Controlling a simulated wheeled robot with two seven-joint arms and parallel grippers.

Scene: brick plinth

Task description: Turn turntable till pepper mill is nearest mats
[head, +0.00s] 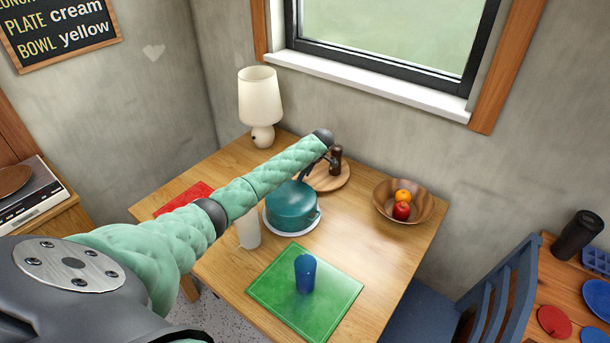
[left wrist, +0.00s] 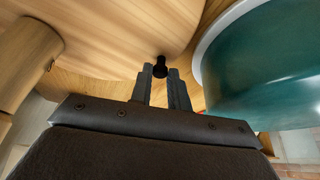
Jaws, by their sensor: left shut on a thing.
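The round wooden turntable (head: 338,182) lies at the back of the table, partly hidden by my left arm. The dark brown pepper mill (head: 336,156) stands upright on its far side. A green mat (head: 262,290) lies at the front and a red mat (head: 183,196) at the left. In the left wrist view, my left gripper (left wrist: 164,76) is shut on a small black knob (left wrist: 160,66) by the edge of the turntable (left wrist: 100,38). A wooden cylinder (left wrist: 24,58) stands at that view's left; I cannot tell whether it is the mill. My right gripper is out of view.
A teal pot (head: 292,207) on a white plate stands close beside the gripper. A white cup (head: 248,233) is left of it, and a blue cup (head: 305,273) stands on the green mat. A fruit bowl (head: 424,207) is at right, a lamp (head: 260,105) at the back.

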